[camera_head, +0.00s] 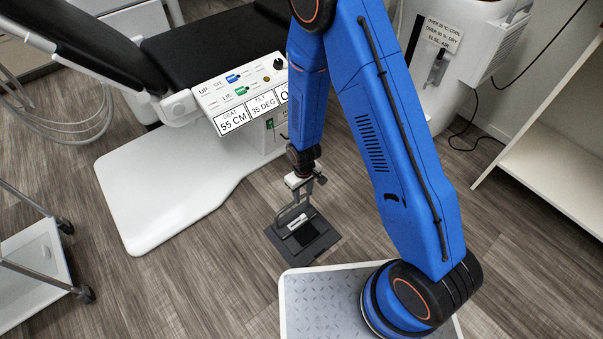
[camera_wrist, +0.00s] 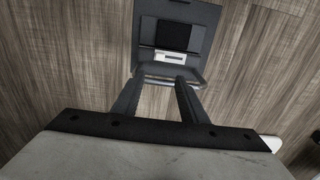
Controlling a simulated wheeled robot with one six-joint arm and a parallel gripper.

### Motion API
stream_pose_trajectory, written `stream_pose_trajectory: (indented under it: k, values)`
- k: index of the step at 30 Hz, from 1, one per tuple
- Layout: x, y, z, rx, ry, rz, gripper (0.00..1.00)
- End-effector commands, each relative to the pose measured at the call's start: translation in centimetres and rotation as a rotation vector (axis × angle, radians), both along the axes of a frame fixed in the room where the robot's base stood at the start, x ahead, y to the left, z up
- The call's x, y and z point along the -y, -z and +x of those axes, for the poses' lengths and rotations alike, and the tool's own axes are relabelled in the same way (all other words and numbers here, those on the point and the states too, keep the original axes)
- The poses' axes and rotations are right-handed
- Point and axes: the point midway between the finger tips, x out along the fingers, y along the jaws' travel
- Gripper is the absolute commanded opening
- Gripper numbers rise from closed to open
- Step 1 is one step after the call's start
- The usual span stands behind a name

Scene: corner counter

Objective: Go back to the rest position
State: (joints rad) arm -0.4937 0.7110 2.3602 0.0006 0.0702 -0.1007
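My gripper (camera_head: 291,222) hangs down below my blue arm, in front of the chair base. In the wrist view its two dark fingers (camera_wrist: 160,80) stand apart with a gap between them, open, and nothing is clearly held. Beyond the fingertips a dark grey plate (camera_wrist: 146,30) with a black square and a white label lies on the floor. The plate also shows in the head view (camera_head: 325,245), partly behind the gripper. A pale bar shows near the fingertips in the wrist view; I cannot tell whether they touch it.
A black-and-white chair (camera_head: 165,190) with a control panel (camera_head: 240,88) stands behind the gripper. A white machine (camera_head: 480,45) and a shelf (camera_head: 560,150) stand at right. A wheeled cart (camera_head: 35,262) is at left. Wooden floor (camera_head: 190,285) is clear at front left.

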Motion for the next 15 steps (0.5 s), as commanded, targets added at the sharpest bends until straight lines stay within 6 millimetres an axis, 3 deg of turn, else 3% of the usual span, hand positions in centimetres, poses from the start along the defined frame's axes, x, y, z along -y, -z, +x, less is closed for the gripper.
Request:
stream_pose_trajectory:
  k: [8, 11, 15]
  values:
    - [0.1, -0.3, 0.1, 0.002, 0.003, 0.002, 0.39]
    - [0.3, -1.7, 0.6, 0.011, 0.013, 0.006, 0.39]
    - [1.2, -5.3, 1.6, 0.032, 0.044, 0.017, 0.39]
